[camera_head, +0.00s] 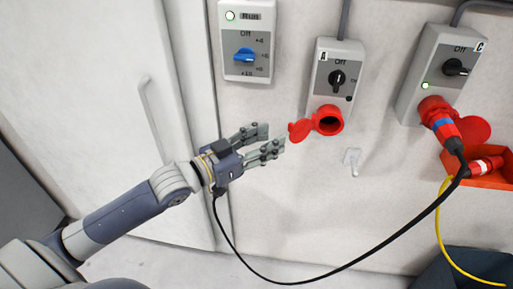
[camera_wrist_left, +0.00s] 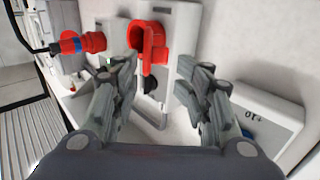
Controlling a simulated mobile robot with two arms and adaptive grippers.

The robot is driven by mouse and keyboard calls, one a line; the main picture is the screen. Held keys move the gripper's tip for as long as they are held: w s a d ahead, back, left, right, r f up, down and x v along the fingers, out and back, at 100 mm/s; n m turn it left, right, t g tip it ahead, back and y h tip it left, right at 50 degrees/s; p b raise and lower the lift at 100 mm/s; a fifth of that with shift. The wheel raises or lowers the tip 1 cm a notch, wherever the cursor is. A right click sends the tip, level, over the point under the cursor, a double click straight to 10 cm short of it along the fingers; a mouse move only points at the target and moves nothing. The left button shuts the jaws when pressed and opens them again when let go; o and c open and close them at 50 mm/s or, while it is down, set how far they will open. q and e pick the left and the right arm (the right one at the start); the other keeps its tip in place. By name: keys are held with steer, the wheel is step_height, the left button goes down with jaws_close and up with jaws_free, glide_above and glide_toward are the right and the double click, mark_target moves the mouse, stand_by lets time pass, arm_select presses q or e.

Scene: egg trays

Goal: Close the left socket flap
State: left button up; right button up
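The left socket (camera_head: 329,120) is a red round socket below switch box A, and its dark opening shows in the head view. Its red flap (camera_head: 300,130) stands open to the left of the opening. My left gripper (camera_head: 275,138) is to the left of the flap, fingers apart and empty, pointing towards it with a small gap in the picture. In the left wrist view the red socket and flap (camera_wrist_left: 153,45) appear ahead, between my two open fingers (camera_wrist_left: 158,68). My right gripper is not in view.
Switch box A (camera_head: 338,72) has a black knob at Off. At right, box C (camera_head: 423,75) holds a red-and-blue plug (camera_head: 443,125) with a black cable. A red bin (camera_head: 490,181) holds another plug. A small hook (camera_head: 352,160) sits below socket A. A blue-knob box (camera_head: 247,40) is upper left.

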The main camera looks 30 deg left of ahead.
arm_select(q)
steer(key=shift+v, duration=1.35)
steer(key=shift+c, duration=0.2)
